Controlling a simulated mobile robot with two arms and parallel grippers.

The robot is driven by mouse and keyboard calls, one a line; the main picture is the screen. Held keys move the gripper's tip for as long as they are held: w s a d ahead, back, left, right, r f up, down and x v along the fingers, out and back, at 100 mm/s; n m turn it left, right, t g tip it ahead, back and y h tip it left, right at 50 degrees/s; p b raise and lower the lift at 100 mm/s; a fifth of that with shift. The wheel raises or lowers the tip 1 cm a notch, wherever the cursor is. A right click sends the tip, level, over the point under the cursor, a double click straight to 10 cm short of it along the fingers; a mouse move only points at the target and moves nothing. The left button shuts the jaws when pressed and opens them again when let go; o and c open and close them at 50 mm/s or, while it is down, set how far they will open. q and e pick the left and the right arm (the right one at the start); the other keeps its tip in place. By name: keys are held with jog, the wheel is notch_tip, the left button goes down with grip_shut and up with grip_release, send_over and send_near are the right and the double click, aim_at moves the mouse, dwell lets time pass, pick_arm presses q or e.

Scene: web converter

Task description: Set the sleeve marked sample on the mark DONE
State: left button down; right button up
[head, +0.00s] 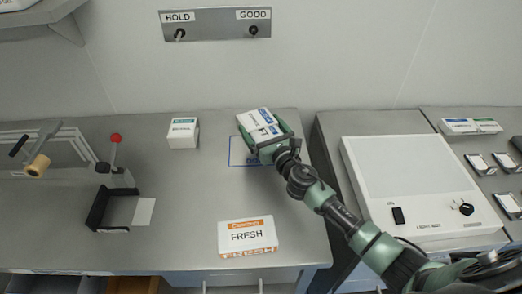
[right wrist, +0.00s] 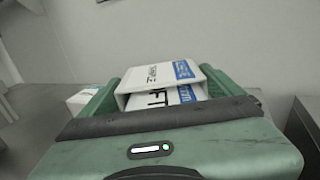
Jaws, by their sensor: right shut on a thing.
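My right gripper (head: 265,140) is shut on a white sleeve (head: 253,118) with a blue band, held above the table at the back. In the right wrist view the sleeve (right wrist: 160,76) shows lettering that seems to read SAMPLE. A second printed white face with blue shows just in front of it, partly hidden between the green jaws. A blue outlined rectangle (head: 230,152) is on the table under and left of the gripper. The gripper covers its right part, and its lettering cannot be read. My left gripper is not in view.
A white pack with a green band (head: 183,133) stands left of the outline. A white and orange FRESH pack (head: 247,236) lies near the front edge. A black bracket (head: 96,208) and a lever with a red knob (head: 116,138) are at left. A white light box (head: 415,180) is at right.

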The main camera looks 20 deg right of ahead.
notch_tip(320, 180, down, 4)
jog(key=shift+w+r+b, duration=0.1)
jog(key=shift+b, duration=0.7)
notch_tip(320, 180, down, 4)
jog(key=shift+r+b, duration=0.25)
jog(key=shift+b, duration=1)
jog(key=shift+f, duration=0.45)
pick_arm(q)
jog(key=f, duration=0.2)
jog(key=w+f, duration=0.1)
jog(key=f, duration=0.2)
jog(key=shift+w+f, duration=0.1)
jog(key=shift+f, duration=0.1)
pick_arm(e)
jog(key=shift+r, duration=0.1)
jog(key=o, duration=0.9)
jog(key=shift+f+b, duration=0.2)
jog(key=shift+b, duration=0.1)
jog(key=shift+o, duration=0.5)
jog(key=shift+r, duration=0.1)
